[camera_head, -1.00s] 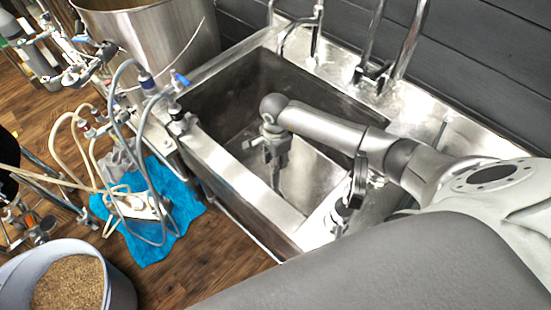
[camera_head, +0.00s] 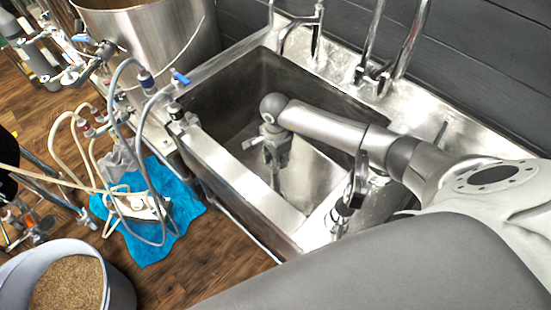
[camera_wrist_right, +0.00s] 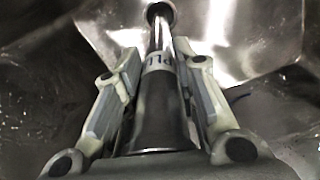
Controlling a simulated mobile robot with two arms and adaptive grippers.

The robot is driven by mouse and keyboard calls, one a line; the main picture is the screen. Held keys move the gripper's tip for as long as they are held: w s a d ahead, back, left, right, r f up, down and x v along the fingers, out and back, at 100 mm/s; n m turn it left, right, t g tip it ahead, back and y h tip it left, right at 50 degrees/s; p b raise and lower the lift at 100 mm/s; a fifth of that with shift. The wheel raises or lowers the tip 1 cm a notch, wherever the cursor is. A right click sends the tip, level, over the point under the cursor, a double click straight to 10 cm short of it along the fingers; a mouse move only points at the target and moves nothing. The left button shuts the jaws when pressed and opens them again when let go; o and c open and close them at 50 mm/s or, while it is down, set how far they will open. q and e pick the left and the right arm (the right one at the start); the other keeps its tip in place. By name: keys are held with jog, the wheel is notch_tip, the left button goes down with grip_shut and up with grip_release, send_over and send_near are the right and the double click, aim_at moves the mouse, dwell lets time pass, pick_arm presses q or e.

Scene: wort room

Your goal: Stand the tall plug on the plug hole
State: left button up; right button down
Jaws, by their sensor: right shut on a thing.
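My right gripper (camera_head: 274,160) reaches down into the steel sink basin (camera_head: 225,160). In the right wrist view its fingers (camera_wrist_right: 157,100) are shut on the tall plug (camera_wrist_right: 158,110), a shiny metal tube with a pale printed label. The plug points away from the wrist, towards the basin floor. At its far end a dark round shape with a bright rim shows; I cannot tell whether this is the plug's foot or the plug hole. In the head view the plug (camera_head: 276,178) shows only as a thin piece below the fingers. My left gripper is out of view.
The basin walls stand close around my right gripper. Chrome taps (camera_head: 375,75) rise behind the basin. A large steel pot (camera_head: 150,35) stands at the back left. Hoses, a blue cloth (camera_head: 150,245) and a grain bucket (camera_head: 120,285) are on the floor at left.

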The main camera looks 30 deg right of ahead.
jog(key=shift+f+b, duration=0.1)
jog(key=shift+b, duration=0.2)
dwell(0.4)
jog(key=c, duration=1.1)
grip_release()
jog(key=shift+f, duration=0.1)
notch_tip(320, 180, up, 12)
jog(key=shift+r, duration=0.1)
